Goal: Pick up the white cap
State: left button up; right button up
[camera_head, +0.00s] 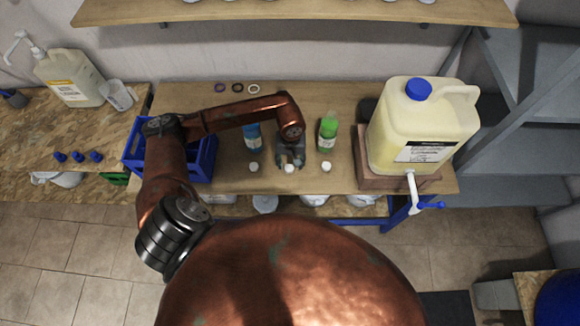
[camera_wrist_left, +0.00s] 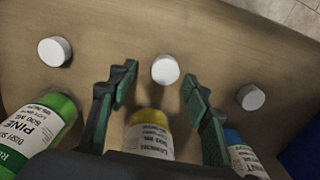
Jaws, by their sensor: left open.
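My left gripper (camera_head: 290,163) points down at the middle cap. In the left wrist view the middle cap (camera_wrist_left: 165,70) shows just beyond and between the open fingertips (camera_wrist_left: 158,88), with nothing held. The other caps show to either side, one at the left (camera_wrist_left: 55,51) and one at the right (camera_wrist_left: 250,97). My right gripper is not in view.
A green bottle (camera_head: 327,131) and a blue bottle (camera_head: 252,138) flank the gripper. A large drum (camera_head: 421,128) on a wooden block is at the right, a blue crate (camera_head: 131,150) at the left.

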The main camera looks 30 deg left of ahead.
pick_arm(q)
jog(key=shift+s+f, duration=0.15)
jog(key=shift+f, duration=0.25)
jog(key=shift+s+a, duration=0.1)
jog(key=shift+s, duration=0.15)
jog(key=shift+w, duration=0.2)
jog(key=shift+c, duration=0.7)
jog(key=c, duration=0.6)
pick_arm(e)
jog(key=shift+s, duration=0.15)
pick_arm(q)
jog(key=shift+c, duration=0.2)
jog(key=shift+r, duration=0.1)
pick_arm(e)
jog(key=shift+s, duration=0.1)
